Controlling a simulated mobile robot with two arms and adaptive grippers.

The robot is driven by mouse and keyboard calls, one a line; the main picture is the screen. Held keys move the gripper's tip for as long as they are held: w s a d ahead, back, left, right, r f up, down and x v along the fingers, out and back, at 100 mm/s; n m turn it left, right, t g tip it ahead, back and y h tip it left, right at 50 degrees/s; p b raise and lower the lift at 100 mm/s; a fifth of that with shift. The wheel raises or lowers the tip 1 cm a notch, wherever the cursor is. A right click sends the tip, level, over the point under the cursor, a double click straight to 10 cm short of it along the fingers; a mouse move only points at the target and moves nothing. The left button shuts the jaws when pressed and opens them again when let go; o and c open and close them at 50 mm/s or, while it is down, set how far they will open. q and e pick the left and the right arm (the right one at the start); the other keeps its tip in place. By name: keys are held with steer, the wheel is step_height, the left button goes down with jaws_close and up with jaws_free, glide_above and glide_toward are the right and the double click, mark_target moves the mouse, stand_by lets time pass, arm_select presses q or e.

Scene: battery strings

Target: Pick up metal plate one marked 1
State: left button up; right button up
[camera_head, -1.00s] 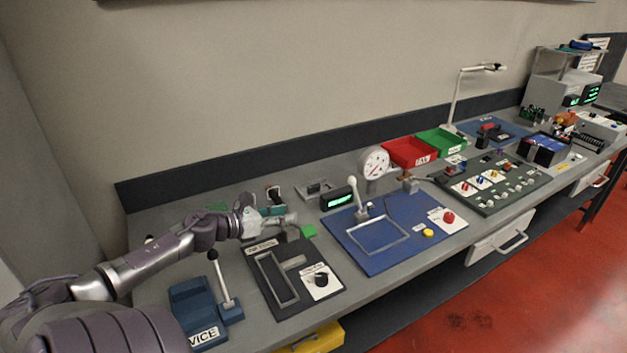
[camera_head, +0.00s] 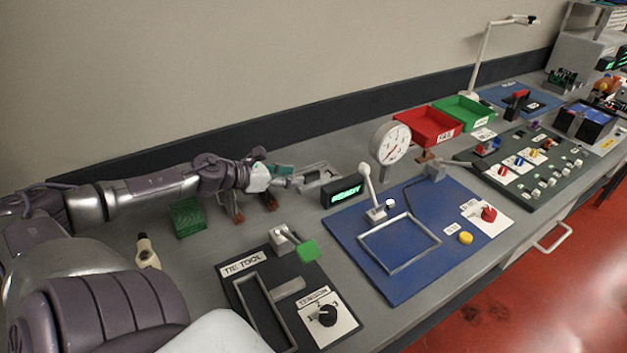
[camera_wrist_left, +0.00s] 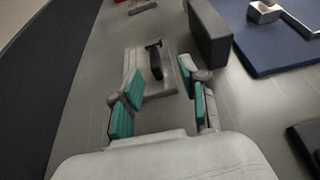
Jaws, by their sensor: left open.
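A flat grey metal plate (camera_head: 318,174) lies at the back of the bench, just behind and left of the READY display. In the left wrist view the plate (camera_wrist_left: 133,62) lies ahead, with a dark upright piece (camera_wrist_left: 155,60) on it. No number on it is readable. My left gripper (camera_head: 290,178) is low over the bench at the plate's near left. In the left wrist view the gripper (camera_wrist_left: 160,84) is open, its teal-padded fingers apart and reaching over the plate's near edge. Nothing is visibly held. My right gripper is not in view.
The READY display box (camera_head: 345,190) stands close right of the plate. The tie tool panel (camera_head: 250,295) is in front, a green block (camera_head: 188,217) at left. Red (camera_head: 427,125) and green bins stand at the back.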

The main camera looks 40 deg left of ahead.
mark_target(312, 172)
arm_select(q)
steer(key=b+x, duration=0.1)
steer(key=x, duration=0.1)
steer(key=shift+w+f, duration=0.3)
steer(key=shift+w+b, duration=0.3)
steer(key=shift+b, duration=0.15)
steer(key=shift+w, duration=0.1)
steer(key=shift+b+x, duration=0.75)
steer(key=shift+b, duration=0.5)
steer(key=shift+w+a, duration=0.1)
steer(key=shift+w, duration=0.2)
steer(key=shift+w+f+b, duration=0.2)
steer(key=shift+w+b, duration=0.25)
steer(key=shift+b, duration=0.15)
steer(key=shift+w+r, duration=0.1)
steer(key=shift+w, duration=0.25)
steer(key=shift+w+d+f+p, duration=0.35)
steer(key=shift+w+f, duration=0.15)
steer(key=shift+w, duration=0.1)
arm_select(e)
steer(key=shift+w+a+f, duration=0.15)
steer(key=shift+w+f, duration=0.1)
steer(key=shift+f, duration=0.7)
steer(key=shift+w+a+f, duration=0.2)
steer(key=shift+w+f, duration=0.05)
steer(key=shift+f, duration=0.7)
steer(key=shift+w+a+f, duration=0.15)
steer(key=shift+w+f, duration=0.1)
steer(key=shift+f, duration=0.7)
